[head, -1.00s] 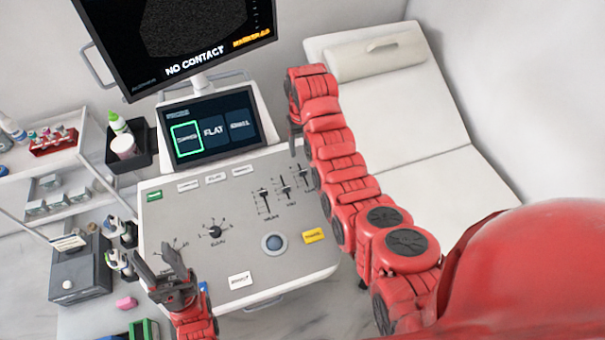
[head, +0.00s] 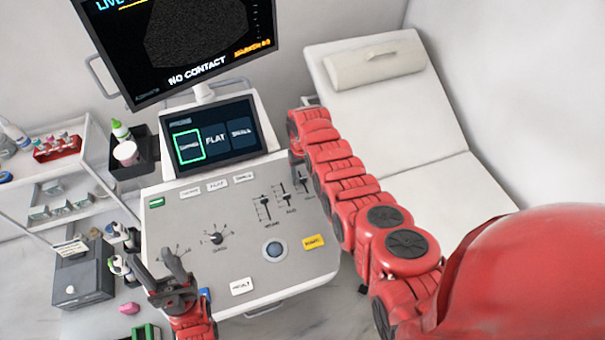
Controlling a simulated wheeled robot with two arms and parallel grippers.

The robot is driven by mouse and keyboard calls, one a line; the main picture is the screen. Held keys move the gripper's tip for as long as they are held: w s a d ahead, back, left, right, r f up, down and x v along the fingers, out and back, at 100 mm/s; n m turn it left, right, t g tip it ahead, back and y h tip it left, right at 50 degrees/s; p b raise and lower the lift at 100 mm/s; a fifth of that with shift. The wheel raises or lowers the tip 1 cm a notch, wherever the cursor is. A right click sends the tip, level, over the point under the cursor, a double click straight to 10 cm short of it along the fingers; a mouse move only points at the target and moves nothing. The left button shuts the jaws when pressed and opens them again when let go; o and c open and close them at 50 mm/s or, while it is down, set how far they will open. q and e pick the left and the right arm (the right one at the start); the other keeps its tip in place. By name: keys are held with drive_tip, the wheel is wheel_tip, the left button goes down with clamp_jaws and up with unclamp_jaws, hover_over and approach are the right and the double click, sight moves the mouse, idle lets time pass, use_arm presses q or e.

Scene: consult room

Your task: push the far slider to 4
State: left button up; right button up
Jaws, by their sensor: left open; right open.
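The grey console panel (head: 185,265) has three vertical sliders side by side. The left slider (head: 265,203) and middle slider (head: 284,189) are plain to see. The right one, the farthest slider (head: 304,181), sits close beside my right arm and is partly covered. Its scale marks are too small to read. My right gripper (head: 296,168) points down at the panel's right edge, close to this slider. It is mostly hidden by my wrist, and I cannot tell whether it touches the knob. My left gripper (head: 164,270) is open and empty over the panel's lower left corner.
A rotary dial (head: 216,238), a trackball (head: 275,250) and a yellow button (head: 314,242) share the panel. A touchscreen (head: 213,137) and a monitor (head: 190,40) stand behind. A white couch (head: 410,160) is at the right, a shelf cart (head: 40,180) at the left.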

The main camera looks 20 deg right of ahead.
clamp_jaws()
idle(1.4)
